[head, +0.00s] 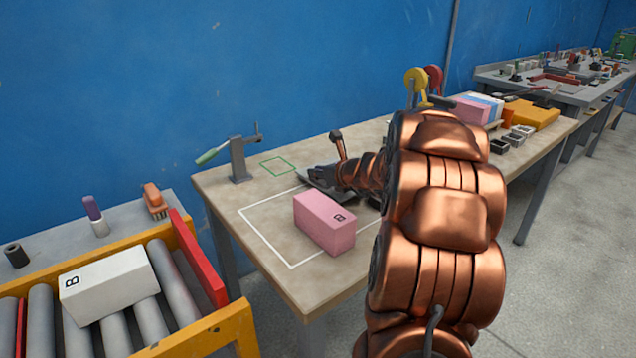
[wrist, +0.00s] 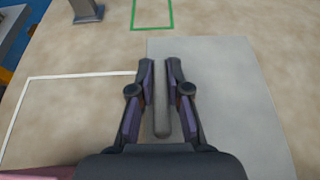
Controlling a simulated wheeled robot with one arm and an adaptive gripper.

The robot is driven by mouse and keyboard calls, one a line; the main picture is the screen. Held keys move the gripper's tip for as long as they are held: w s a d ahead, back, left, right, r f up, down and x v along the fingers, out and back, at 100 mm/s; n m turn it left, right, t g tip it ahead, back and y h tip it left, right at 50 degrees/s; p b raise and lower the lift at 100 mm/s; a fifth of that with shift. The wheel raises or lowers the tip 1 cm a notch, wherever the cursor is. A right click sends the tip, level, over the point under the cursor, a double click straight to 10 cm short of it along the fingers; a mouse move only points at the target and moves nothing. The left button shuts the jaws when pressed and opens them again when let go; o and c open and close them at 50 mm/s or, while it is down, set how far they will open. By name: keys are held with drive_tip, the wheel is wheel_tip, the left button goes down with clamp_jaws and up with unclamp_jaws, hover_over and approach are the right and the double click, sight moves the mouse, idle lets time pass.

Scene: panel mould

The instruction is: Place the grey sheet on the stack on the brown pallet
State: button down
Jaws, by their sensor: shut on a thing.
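The grey sheet (wrist: 225,85) shows in the wrist view as a flat, pale grey rectangle under and right of my gripper (wrist: 161,80). A slim grey upright grip (wrist: 161,115) stands between the fingers, and my gripper is shut on it; it looks like part of the sheet. In the head view my gripper (head: 312,178) is low over the workbench, and my arm hides most of the sheet. I cannot tell whether the sheet touches the bench. A pink, white and blue stack (head: 478,105) is at the bench's far right; the brown pallet cannot be made out clearly.
A pink block (head: 325,222) stands in a white outline on the workbench (head: 235,190). A green outline (head: 278,166) and a grey clamp stand (head: 238,160) are near the wall. A yellow-orange item (head: 532,114) and dark bins (head: 510,138) lie right. A roller conveyor (head: 190,275) is left.

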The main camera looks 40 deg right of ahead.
drive_tip(key=shift+f, duration=1.05)
drive_tip(key=shift+f+b, duration=0.2)
drive_tip(key=shift+b, duration=0.15)
drive_tip(key=c, duration=1.1)
unclamp_jaws()
drive_tip(key=shift+c, duration=0.2)
drive_tip(key=shift+r, duration=0.1)
